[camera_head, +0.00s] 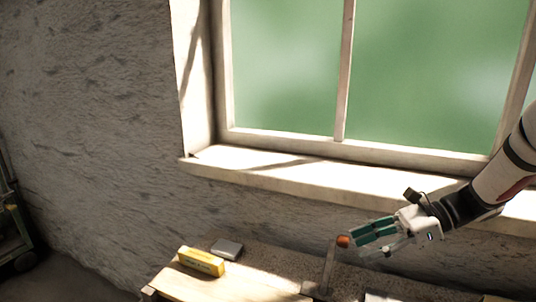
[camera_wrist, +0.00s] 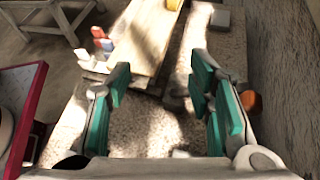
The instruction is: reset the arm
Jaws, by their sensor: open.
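My gripper (camera_head: 366,236) hangs over the right part of a table below the window in the head view. Its two green-padded fingers also show in the wrist view (camera_wrist: 162,100), spread wide with nothing between them. The table top lies under the fingers. My arm comes in from the right edge of the head view, in front of the window sill.
A yellow block (camera_head: 201,261) lies on a pale board (camera_head: 215,287), with a grey box (camera_head: 227,248) behind it. An orange-tipped object (camera_head: 343,241) stands close beside my fingers. The window sill (camera_head: 290,180) runs behind. Small red, white and blue items (camera_wrist: 100,42) stand by the board.

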